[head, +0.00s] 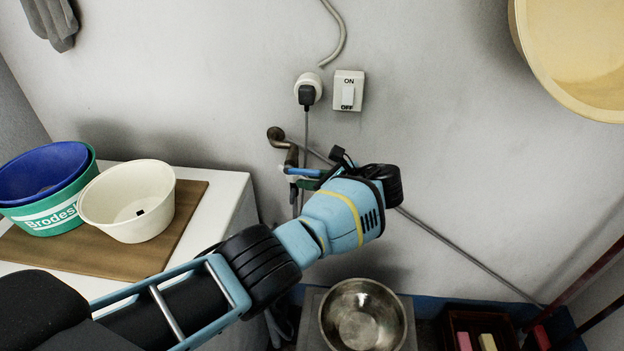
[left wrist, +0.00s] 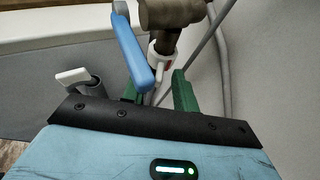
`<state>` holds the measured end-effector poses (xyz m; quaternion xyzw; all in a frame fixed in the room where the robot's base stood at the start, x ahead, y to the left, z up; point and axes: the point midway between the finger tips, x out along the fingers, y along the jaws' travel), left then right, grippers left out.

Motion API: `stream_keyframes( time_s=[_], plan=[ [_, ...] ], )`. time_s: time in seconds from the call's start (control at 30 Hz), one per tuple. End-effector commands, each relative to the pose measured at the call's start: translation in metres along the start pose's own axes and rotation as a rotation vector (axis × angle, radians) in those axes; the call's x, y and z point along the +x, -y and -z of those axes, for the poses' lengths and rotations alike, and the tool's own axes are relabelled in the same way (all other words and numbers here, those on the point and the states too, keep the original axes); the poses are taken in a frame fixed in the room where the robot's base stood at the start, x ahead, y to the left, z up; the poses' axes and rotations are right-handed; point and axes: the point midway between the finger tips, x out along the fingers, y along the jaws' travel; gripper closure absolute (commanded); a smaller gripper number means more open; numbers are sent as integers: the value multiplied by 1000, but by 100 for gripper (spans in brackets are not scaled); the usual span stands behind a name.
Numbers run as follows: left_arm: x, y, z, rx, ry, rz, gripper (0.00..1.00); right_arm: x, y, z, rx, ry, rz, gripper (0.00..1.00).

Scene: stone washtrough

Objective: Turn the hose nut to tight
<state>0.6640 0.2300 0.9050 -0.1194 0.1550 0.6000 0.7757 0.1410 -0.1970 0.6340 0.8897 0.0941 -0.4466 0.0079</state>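A brown metal tap (head: 278,137) sticks out from the wall; it also shows in the left wrist view (left wrist: 172,14) with a blue lever handle (left wrist: 132,48). Under its spout is a white hose nut (left wrist: 161,60) with a red mark. My left gripper (head: 297,176) reaches the tap from the lower right in the head view. In the left wrist view its green fingers (left wrist: 157,84) stand apart, one on each side below the nut. The blue handle hides the left fingertip, so I cannot tell whether they press on the nut. My right gripper is out of view.
A grey hose (left wrist: 222,62) runs beside the tap. A plug socket (head: 308,84) and an ON/OFF switch (head: 347,91) are above. A white counter (head: 222,190) holds a cream bowl (head: 120,212) and stacked tubs (head: 58,215). A metal bowl (head: 362,316) sits below my gripper.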

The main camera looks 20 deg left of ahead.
Motion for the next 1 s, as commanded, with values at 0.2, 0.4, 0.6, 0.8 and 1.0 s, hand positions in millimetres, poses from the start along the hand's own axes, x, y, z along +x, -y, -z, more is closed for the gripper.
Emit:
stream_keyframes(
  time_s=[0.2, 0.4, 0.6, 0.8, 1.0],
  plan=[
    [-12, 1, -1, -1, 1, 2, 71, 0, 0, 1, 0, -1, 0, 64],
    [-44, 1, -1, -1, 0, 4, 71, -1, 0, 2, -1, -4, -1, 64],
    [-69, 0, 0, 0, 0, 1, 71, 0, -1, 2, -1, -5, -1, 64],
    [-78, 0, 0, 0, 0, 0, 71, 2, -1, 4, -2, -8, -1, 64],
    [-78, 0, 0, 0, 0, 0, 71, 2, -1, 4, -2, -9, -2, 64]
  ],
)
